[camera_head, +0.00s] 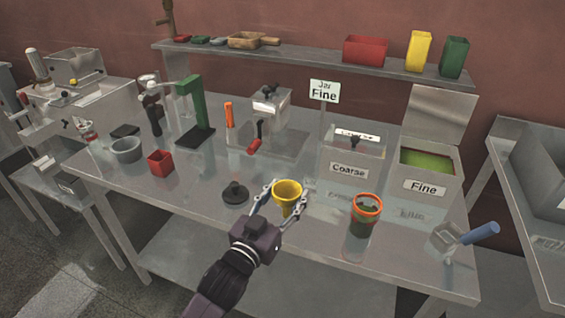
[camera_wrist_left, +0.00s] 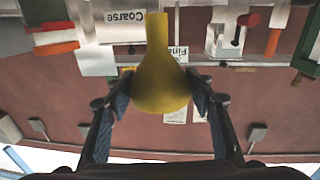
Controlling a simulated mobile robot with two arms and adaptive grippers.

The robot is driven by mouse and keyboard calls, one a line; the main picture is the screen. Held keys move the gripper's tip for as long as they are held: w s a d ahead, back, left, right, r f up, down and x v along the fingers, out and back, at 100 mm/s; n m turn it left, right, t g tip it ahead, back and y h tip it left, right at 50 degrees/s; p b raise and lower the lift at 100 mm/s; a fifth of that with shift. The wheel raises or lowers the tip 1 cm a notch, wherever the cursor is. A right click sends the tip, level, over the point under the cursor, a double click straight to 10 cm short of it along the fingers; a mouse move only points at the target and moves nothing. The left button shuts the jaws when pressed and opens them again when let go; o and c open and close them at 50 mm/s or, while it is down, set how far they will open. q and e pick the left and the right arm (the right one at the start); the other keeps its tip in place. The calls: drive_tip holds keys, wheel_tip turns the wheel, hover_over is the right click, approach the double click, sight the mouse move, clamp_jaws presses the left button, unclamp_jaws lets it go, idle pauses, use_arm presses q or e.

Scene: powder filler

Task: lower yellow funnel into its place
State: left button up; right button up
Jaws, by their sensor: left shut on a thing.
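The yellow funnel (camera_head: 287,192) is held in my left gripper (camera_head: 282,197) above the front middle of the steel table. In the left wrist view the funnel (camera_wrist_left: 160,80) sits between the two fingertips (camera_wrist_left: 160,88), which press on it from both sides. A jar with an orange rim (camera_head: 366,210) stands on the table to the right of the funnel, apart from it. The jar's inside looks dark. My right gripper does not show in either view.
A black round lid (camera_head: 235,193) lies just left of the gripper. The Coarse bin (camera_head: 350,165) and Fine bin (camera_head: 427,175) stand behind the jar. A blue-handled scoop (camera_head: 470,238) lies at the right front.

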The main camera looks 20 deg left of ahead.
use_arm(q)
drive_tip(key=shift+w+a+r+h, duration=0.5)
drive_tip(key=shift+w+a+r, duration=0.65)
drive_tip(key=shift+w, duration=4.05)
drive_tip(key=shift+m, duration=0.3)
drive_tip(key=shift+d+f+b, duration=0.15)
drive_tip(key=shift+f+b, duration=1.95)
drive_tip(key=shift+f, duration=1.7)
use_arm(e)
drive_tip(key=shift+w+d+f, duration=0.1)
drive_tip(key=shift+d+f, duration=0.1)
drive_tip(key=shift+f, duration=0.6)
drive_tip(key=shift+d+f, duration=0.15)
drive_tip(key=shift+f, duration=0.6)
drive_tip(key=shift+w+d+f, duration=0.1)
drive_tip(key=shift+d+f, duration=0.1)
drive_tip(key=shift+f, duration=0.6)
use_arm(q)
drive_tip(key=shift+f, duration=0.3)
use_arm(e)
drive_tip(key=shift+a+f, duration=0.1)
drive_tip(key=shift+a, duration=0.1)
